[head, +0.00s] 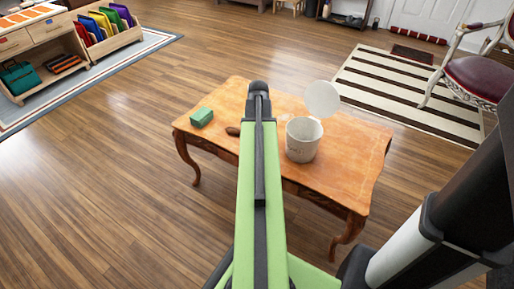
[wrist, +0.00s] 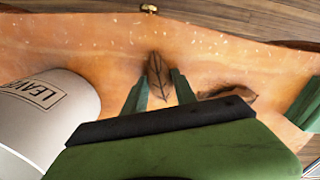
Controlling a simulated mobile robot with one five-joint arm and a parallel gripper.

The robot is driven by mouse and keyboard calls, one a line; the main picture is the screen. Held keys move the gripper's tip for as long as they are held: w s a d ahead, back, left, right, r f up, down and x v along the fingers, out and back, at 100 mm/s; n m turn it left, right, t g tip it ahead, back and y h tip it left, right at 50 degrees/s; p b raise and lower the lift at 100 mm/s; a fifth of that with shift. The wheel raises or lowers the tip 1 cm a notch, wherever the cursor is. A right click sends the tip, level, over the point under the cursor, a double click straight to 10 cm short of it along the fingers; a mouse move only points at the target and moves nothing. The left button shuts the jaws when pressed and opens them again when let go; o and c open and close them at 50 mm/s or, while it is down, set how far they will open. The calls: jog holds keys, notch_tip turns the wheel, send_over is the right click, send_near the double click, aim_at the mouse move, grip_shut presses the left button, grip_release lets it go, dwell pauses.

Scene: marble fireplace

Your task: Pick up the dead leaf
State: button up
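In the wrist view my gripper (wrist: 160,92) is open, with one green finger on each side of a brown, dark-veined leaf (wrist: 158,75). A gap shows between the leaf and each finger; I cannot tell how far the fingertips are above the table. A second brown, curled leaf (wrist: 228,93) lies just right of the right finger. In the head view one brown leaf (head: 233,131) shows left of my arm, which hides the gripper and the other leaf. The wooden table (head: 345,180) bears both leaves.
A white bin (head: 301,142) stands on the table; in the wrist view its label (wrist: 40,95) is partly readable. A round whitish disc (head: 322,99) is behind it. A green block (head: 201,117) sits at the table's left. Open floor (head: 110,190) lies left of the table.

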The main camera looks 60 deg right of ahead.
grip_shut()
jog(key=shift+r, duration=0.1)
